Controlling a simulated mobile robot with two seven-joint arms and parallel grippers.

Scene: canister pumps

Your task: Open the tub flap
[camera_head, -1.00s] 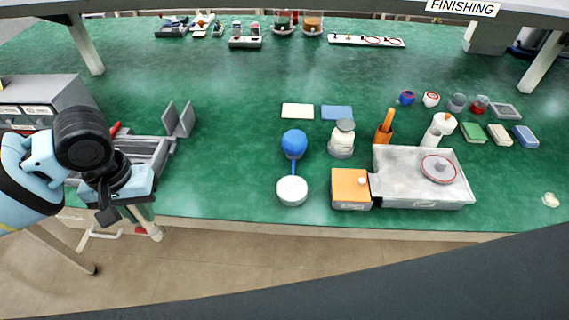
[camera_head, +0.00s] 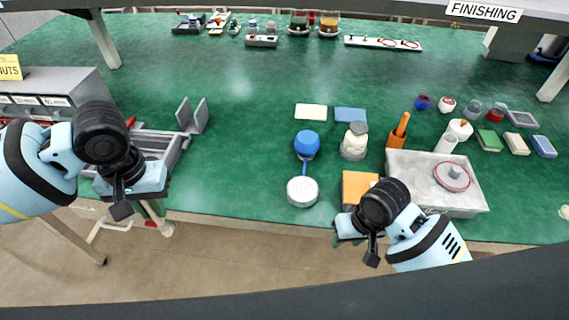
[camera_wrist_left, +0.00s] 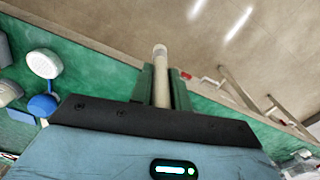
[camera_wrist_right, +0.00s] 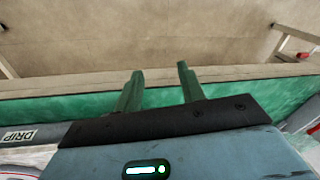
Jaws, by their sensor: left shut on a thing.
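My right gripper (camera_head: 365,255) is just in front of the flap, over the bench edge. In the right wrist view its two fingers (camera_wrist_right: 160,68) are apart with nothing between them. My left gripper (camera_head: 122,205), at the bench's left front, is shut on a pale cylindrical rod (camera_wrist_left: 161,70), seen between its fingers in the left wrist view.
A white round-topped item (camera_head: 302,191) and a blue one (camera_head: 307,144) stand left of the flap. A jar (camera_head: 354,141) and an orange holder (camera_head: 397,134) stand behind. A grey rack (camera_head: 160,143) is near my left arm. The mid-left bench is clear.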

